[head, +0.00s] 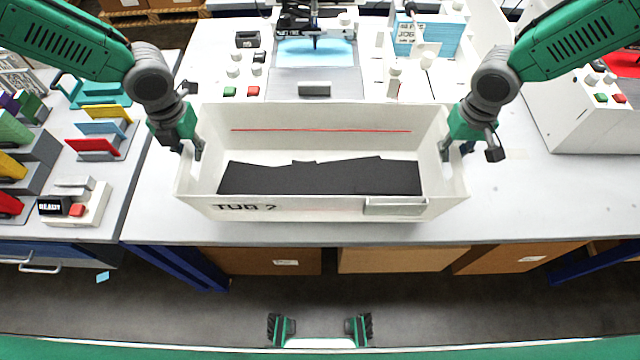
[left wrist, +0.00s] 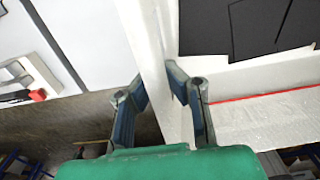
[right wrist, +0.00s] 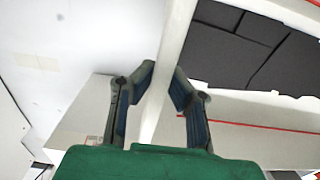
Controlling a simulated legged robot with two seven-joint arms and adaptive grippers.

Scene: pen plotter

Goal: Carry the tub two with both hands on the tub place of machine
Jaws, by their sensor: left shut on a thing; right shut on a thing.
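The white tub (head: 290,208), marked "TUB 2" on its front, is in the middle of the head view, over the front part of the white table. Black sheets (head: 320,177) lie inside it. My left gripper (head: 197,150) is shut on the tub's left wall, and the wall runs between its fingers in the left wrist view (left wrist: 168,85). My right gripper (head: 446,150) is shut on the right wall, also seen in the right wrist view (right wrist: 165,80). The tub looks about level; I cannot tell whether it touches the table. The plotter machine (head: 315,55) stands behind it.
A blue-white box of cards (head: 430,38) is at the back right. A side table with coloured holders (head: 95,145) is at left. A white cabinet (head: 585,110) stands at right. Table room is clear beside the tub.

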